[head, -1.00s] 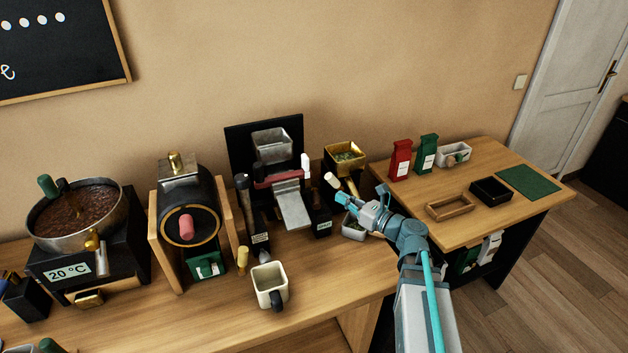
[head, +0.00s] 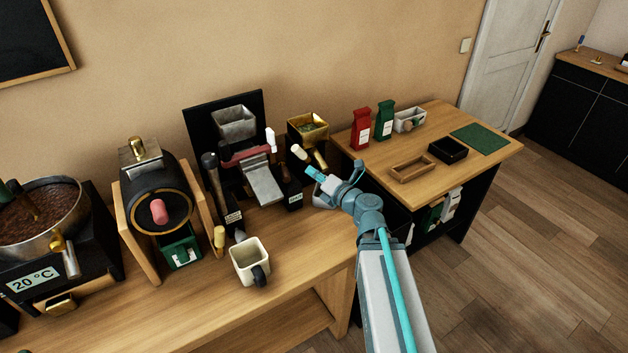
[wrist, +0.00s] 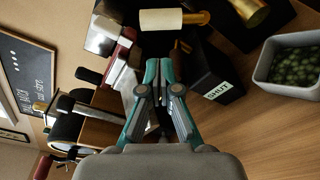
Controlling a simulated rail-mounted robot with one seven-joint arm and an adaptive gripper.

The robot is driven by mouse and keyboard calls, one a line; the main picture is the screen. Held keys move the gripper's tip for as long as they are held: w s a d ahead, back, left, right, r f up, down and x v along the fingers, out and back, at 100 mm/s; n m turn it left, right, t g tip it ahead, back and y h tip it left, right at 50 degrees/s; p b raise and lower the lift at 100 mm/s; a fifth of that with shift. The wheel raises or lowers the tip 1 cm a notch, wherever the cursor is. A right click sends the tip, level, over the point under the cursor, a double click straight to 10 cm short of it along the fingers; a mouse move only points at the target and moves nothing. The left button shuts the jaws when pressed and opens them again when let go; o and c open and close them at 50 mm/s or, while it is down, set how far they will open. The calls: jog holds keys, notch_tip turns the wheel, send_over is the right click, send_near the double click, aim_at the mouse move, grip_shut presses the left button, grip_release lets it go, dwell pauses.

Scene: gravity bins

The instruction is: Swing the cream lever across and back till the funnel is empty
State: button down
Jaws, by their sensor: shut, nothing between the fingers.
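The cream lever (head: 299,152) is a pale cylinder on a brass rod, in front of the brass funnel (head: 308,129). The funnel holds green beans. In the wrist view the lever (wrist: 162,20) lies crosswise just beyond my fingertips, with its rod to the right. My gripper (head: 310,171) is shut and empty, just in front of the lever with a small gap; its closed tips (wrist: 158,68) point at the lever in the wrist view. A grey bin (wrist: 290,66) of green beans sits to the right there; my gripper partly hides it in the head view.
A black block labelled SHUT (wrist: 216,88) stands close beside my fingers. A press with a red bar (head: 246,156) and metal chute is to the left. A cream mug (head: 249,262) stands on the front bench. The side table (head: 452,122) holds bags and trays.

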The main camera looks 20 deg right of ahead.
aim_at(302, 151)
jog(key=b+x, duration=0.1)
jog(key=x, duration=0.6)
jog(key=shift+w+a+r+b, duration=0.1)
jog(key=shift+w+b, duration=0.15)
jog(key=shift+b, duration=0.15)
jog(key=shift+w+a, duration=0.3)
jog(key=shift+w, duration=0.25)
jog(key=shift+w+d+r+p, duration=0.1)
jog(key=shift+d+r+p, duration=0.2)
jog(key=shift+p, duration=0.55)
jog(key=shift+w+d+r+p, duration=0.1)
jog(key=shift+d+r+p, duration=0.1)
jog(key=shift+r+p, duration=0.45)
jog(key=shift+w+d+r+p, duration=0.15)
jog(key=shift+d+p, duration=0.45)
jog(key=shift+p, duration=0.5)
jog(key=shift+w+d, duration=0.1)
